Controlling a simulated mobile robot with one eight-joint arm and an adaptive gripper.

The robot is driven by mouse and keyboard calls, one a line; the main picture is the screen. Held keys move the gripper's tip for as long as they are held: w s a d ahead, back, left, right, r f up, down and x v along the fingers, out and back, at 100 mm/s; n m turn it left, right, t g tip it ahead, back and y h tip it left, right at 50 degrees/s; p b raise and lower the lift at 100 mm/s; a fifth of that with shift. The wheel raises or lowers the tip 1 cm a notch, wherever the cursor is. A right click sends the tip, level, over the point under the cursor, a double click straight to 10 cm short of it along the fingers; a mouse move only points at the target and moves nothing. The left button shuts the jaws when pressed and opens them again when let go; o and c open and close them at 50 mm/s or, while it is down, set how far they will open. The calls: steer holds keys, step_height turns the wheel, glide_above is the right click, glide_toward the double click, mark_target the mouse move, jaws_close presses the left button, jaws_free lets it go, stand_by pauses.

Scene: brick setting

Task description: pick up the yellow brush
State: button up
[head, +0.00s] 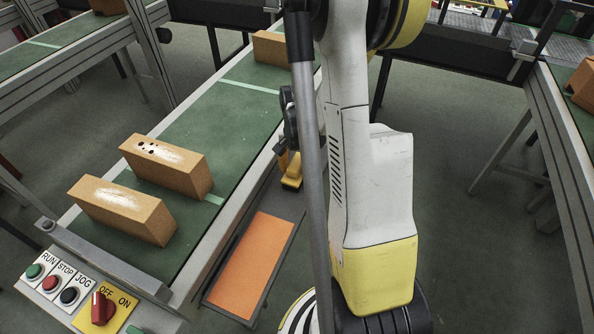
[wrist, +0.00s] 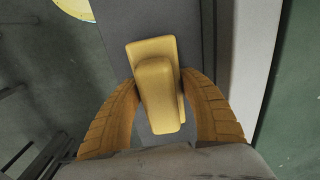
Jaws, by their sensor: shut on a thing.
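The yellow brush (wrist: 155,52) lies between the two ribbed orange-brown fingers of my gripper (wrist: 159,84) in the wrist view. It has a flat yellow base with a raised rounded handle, and the fingers close on its sides. In the head view the brush (head: 291,172) shows just below my gripper (head: 286,155), beside the conveyor's right edge. My arm hides part of the gripper there. A dark grey surface lies beneath the brush; I cannot tell whether the brush touches it.
The green conveyor (head: 215,125) carries a near brick (head: 122,208), a second brick (head: 167,165) and a far brick (head: 270,47). A control panel (head: 75,290) is at its near end. An orange-topped dark-framed shelf (head: 250,265) is beside it. Another conveyor (head: 570,140) stands at right.

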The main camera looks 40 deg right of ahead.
mark_target(299, 162)
steer(key=shift+r+p, duration=0.3)
steer(key=shift+r, duration=0.25)
steer(key=r, duration=0.1)
steer(key=r+p, duration=0.2)
steer(key=r, duration=0.1)
steer(key=shift+s, duration=0.35)
steer(key=s+r+p, duration=0.4)
steer(key=s+r, duration=0.2)
steer(key=s, duration=0.5)
steer(key=shift+d, duration=0.3)
